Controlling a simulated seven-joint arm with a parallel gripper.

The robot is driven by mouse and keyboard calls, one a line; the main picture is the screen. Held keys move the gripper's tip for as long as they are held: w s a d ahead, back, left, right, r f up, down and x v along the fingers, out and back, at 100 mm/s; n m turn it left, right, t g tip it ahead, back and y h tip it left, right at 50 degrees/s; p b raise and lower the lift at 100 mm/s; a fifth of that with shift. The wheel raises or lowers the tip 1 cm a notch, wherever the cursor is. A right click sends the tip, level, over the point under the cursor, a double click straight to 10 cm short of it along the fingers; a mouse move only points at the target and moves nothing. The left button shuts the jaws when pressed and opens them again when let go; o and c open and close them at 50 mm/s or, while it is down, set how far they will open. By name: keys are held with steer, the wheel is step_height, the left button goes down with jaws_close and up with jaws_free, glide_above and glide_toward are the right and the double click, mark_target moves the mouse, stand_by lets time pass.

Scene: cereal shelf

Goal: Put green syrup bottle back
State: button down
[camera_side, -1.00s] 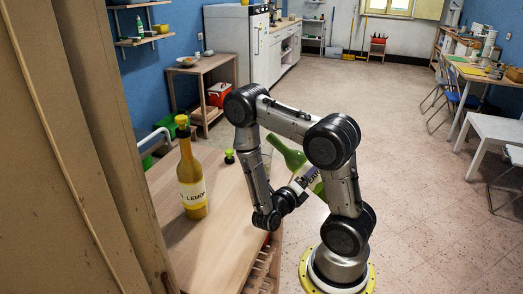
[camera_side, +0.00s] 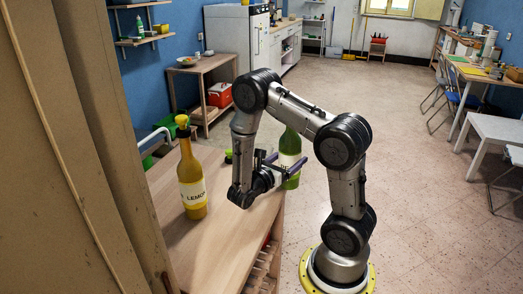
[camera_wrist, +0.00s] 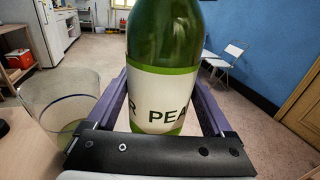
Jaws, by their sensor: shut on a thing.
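The green syrup bottle (camera_side: 290,150) has a white label. In the wrist view the bottle (camera_wrist: 165,45) stands between the purple fingers of my gripper (camera_wrist: 163,120), with "R PEA" readable on its label. My gripper (camera_side: 280,168) is shut on it in the side view, and the bottle is about upright near the table's right edge. Whether its base touches the table cannot be told. Its top is out of the wrist view. The yellow lemon bottle (camera_side: 190,175) stands upright on the wooden table (camera_side: 225,245), to the left of my gripper.
A clear glass (camera_wrist: 60,100) stands close to the left of the green bottle in the wrist view. A green cap-like object (camera_side: 229,155) shows on the table behind my arm. A large brown panel (camera_side: 75,150) fills the left of the side view. The table's front is clear.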

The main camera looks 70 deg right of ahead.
steer(key=shift+w, duration=0.1)
steer(key=shift+a+r+t, duration=0.15)
steer(key=shift+r+t, duration=0.05)
steer(key=shift+t, duration=0.2)
steer(key=w+a+r+n+t, duration=0.3)
steer(key=w+a+n+t, duration=0.1)
steer(key=a+t, duration=0.25)
steer(key=w+a+r+n+t, duration=0.3)
steer(key=w+a+n+t, duration=0.15)
steer(key=a+t, duration=0.2)
step_height(320, 180, down, 8)
steer(key=a+y, duration=0.1)
steer(key=shift+a+r, duration=0.25)
steer(key=shift+s+f, duration=0.1)
steer(key=shift+f, duration=0.05)
jaws_free()
steer(key=shift+f, duration=0.1)
